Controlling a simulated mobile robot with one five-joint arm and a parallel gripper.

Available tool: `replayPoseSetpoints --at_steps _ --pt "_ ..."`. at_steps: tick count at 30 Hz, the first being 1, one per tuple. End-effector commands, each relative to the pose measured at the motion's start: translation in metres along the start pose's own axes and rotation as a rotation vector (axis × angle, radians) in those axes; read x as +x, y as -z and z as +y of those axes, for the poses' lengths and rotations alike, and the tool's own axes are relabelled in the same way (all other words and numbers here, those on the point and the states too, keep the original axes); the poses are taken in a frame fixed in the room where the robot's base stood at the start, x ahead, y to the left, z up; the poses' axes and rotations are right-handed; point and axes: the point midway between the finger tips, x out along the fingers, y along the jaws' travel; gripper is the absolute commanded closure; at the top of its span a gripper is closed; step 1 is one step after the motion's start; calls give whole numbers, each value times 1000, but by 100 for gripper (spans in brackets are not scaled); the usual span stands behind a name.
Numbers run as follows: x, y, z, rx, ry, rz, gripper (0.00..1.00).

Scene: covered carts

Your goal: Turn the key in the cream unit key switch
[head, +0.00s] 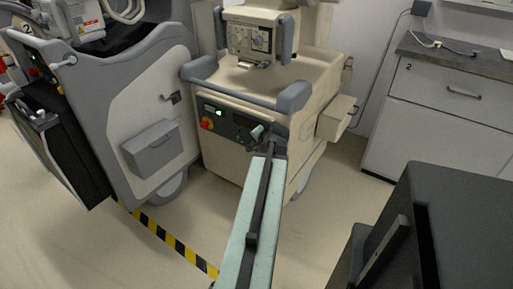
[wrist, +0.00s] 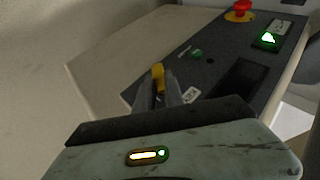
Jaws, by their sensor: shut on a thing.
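The cream unit (head: 222,160) stands ahead of me with a dark control panel (head: 228,122) on its front. In the wrist view the same dark panel (wrist: 215,80) fills the middle and right. My gripper (head: 262,136) reaches the right part of that panel. In the wrist view my gripper (wrist: 160,88) is shut on a small yellow key (wrist: 157,73), whose top shows between the fingertips. The key switch itself is hidden by the fingers, so how far the key is turned cannot be told.
A red knob (wrist: 242,8) on a yellow base and a lit green switch (wrist: 267,39) sit on the panel. A grey cart (head: 150,100) stands close at left. A dark cabinet (head: 460,220) is at lower right. Striped tape (head: 165,238) marks the floor.

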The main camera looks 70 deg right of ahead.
Motion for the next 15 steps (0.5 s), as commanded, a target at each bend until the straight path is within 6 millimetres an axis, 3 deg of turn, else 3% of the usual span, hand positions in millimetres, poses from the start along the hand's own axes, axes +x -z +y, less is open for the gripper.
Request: replayPoseSetpoints --at_steps 8,15 --pt "0 0 1 2 3 0 100" --pt "3 -1 8 47 108 2 100"
